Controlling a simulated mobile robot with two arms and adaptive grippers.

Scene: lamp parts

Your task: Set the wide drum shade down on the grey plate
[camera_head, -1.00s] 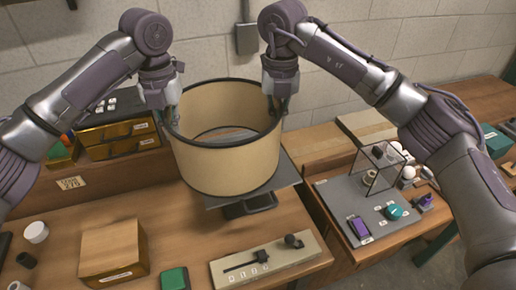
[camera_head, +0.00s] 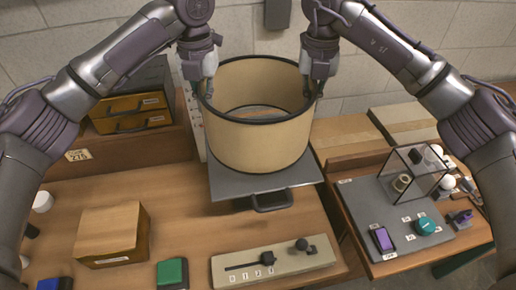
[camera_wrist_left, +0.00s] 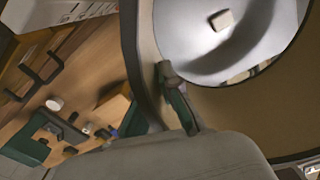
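The wide drum shade (camera_head: 258,145) is a tan cylinder with dark rims, upright, with its open top facing up. It is over the grey plate (camera_head: 222,188), covering much of it; I cannot tell whether its lower rim touches the plate. My left gripper (camera_head: 207,94) is shut on the left side of the upper rim. My right gripper (camera_head: 314,92) is shut on the right side. In the left wrist view, the left gripper (camera_wrist_left: 180,105) is at the dark rim, and the shade's tan inner wall (camera_wrist_left: 250,128) shows beside it.
A wooden box (camera_head: 112,235), a green block (camera_head: 172,273) and a panel with sliders (camera_head: 275,262) stand in front. A dark handle (camera_head: 271,200) juts from the plate's front. A grey board (camera_head: 375,205) with small parts and a clear case (camera_head: 412,172) is at right.

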